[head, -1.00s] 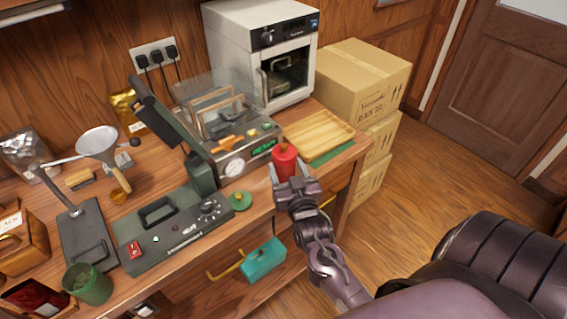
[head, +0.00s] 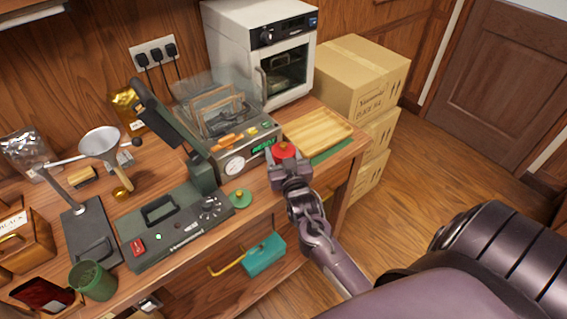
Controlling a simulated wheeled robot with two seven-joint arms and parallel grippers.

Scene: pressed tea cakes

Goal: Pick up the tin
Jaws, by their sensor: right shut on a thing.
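The red tin (head: 285,149) is at the front edge of the bench, just in front of the wooden tray. Only its top shows in the head view; its lower part is hidden behind my right gripper. My right gripper (head: 285,158) is shut on the tin, with a finger on either side of it. I cannot tell whether the tin's base touches the bench. My left gripper is not in view.
A wooden tray (head: 318,134) lies behind the tin. A machine with a dial (head: 235,166) and a green lid (head: 239,198) are to its left. A white oven (head: 259,45) and stacked cartons (head: 358,75) stand behind. Floor is clear on the right.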

